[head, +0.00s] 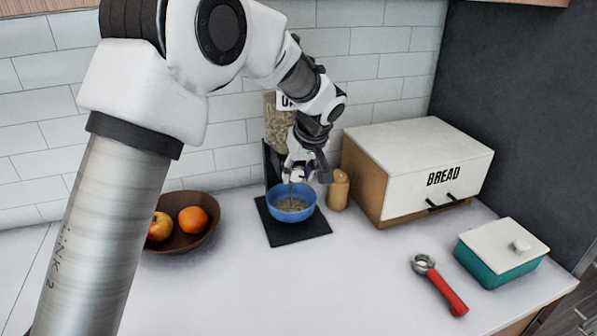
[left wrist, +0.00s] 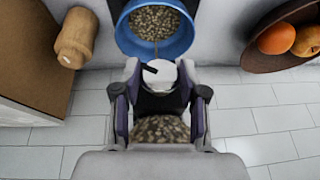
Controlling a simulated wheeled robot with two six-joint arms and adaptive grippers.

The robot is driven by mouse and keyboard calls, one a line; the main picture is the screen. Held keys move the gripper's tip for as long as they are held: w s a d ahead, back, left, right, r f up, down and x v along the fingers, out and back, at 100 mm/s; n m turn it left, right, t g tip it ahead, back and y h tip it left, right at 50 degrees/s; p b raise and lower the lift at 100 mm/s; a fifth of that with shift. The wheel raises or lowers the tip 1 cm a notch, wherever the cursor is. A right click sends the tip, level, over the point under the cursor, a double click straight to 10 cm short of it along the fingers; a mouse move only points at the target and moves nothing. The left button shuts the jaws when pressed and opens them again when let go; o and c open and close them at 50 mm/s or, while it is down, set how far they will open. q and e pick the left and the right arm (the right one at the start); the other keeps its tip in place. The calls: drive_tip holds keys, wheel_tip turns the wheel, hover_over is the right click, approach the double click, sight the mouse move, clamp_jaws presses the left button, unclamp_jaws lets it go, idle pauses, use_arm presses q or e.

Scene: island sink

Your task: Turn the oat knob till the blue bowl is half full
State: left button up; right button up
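The oat dispenser (head: 279,122) stands against the tiled wall, its clear hopper holding oats and its label partly hidden by my arm. My left gripper (head: 302,172) is at the dispenser's front. In the left wrist view, its fingers (left wrist: 160,72) sit on both sides of the white oat knob (left wrist: 160,76), which has a black pointer, and appear shut on it. The blue bowl (head: 304,212) stands upright below on the dispenser's black base (head: 300,234). Oats cover its bottom, and a thin stream seems to fall into it (left wrist: 181,42). My right gripper is not in view.
A wooden shaker (head: 339,190) and the bread box (head: 418,172) stand right of the dispenser. A brown fruit bowl (head: 205,240) is at the left. A red-handled tool (head: 446,290) and a teal dish (head: 499,263) lie front right. The counter's front middle is clear.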

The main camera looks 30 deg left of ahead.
use_arm(q)
drive_tip(key=shift+w+r+g+y+p, duration=0.15)
drive_tip(key=shift+g+y+p, duration=0.2)
drive_tip(key=shift+p, duration=0.5)
drive_tip(key=g+y+p, duration=0.1)
drive_tip(key=g+p, duration=0.1)
drive_tip(key=p, duration=0.1)
drive_tip(key=shift+d+m+y, duration=0.2)
drive_tip(key=shift+m+y, duration=0.1)
drive_tip(key=shift+y, duration=0.05)
drive_tip(key=shift+w+g+y+p, duration=0.15)
drive_tip(key=shift+g+y+p, duration=0.45)
drive_tip(key=shift+p, duration=0.35)
drive_tip(key=shift+f+m+g+y, duration=0.25)
drive_tip(key=shift+m+g+y, duration=0.15)
drive_tip(key=shift+y, duration=0.1)
drive_tip(key=shift+p, duration=0.3)
drive_tip(key=o, duration=1.2)
drive_tip(key=shift+c, duration=0.2)
